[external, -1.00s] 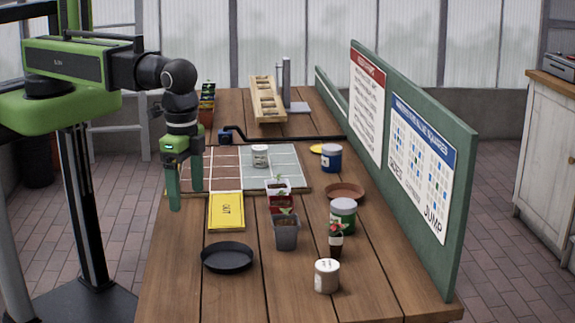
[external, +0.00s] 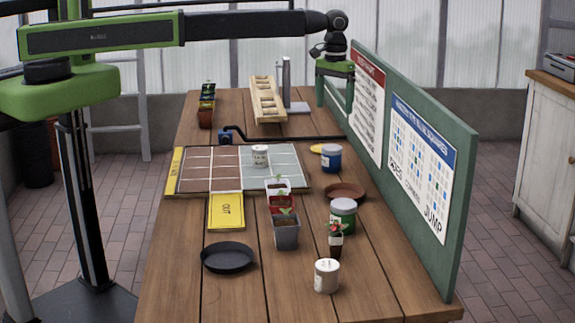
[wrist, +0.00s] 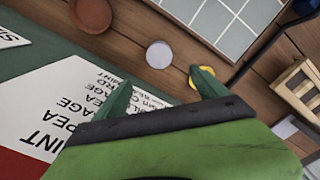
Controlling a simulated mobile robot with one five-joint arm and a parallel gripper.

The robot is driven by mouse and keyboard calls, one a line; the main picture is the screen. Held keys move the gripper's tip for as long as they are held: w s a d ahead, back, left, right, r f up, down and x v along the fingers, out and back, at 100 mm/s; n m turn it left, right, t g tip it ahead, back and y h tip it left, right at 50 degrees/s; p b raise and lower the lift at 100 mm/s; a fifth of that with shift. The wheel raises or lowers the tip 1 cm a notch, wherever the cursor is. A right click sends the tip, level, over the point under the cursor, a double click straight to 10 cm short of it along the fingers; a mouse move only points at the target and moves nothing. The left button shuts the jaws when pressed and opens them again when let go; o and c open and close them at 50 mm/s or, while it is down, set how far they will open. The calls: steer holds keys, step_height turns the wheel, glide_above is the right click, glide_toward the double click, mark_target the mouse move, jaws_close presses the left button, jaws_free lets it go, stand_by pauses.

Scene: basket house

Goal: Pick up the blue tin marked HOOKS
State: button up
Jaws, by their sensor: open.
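A blue tin (external: 331,158) with a pale lid stands upright on the table near the green board; its lettering is too small to read. In the wrist view a round pale-topped tin (wrist: 159,54), seen from above, appears to be the same one, beyond the fingertips. My gripper (external: 335,95) is open and empty, high above the back right of the table beside the board. Its two green fingers are spread apart in the wrist view (wrist: 163,82), and the tin is well apart from them.
The green board (external: 425,160) with posters rises along the table's right edge, close to my gripper. A yellow disc (external: 317,149) lies beside the tin. A wooden rack (external: 266,99) stands behind.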

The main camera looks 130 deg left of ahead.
mark_target(332, 147)
step_height(332, 147, down, 12)
steer(key=b, duration=1.1)
steer(key=shift+f+b, duration=0.2)
steer(key=shift+b, duration=0.2)
steer(key=f+b, duration=0.5)
steer(key=shift+d, duration=0.35)
steer(key=shift+r, duration=0.15)
steer(key=c, duration=1.6)
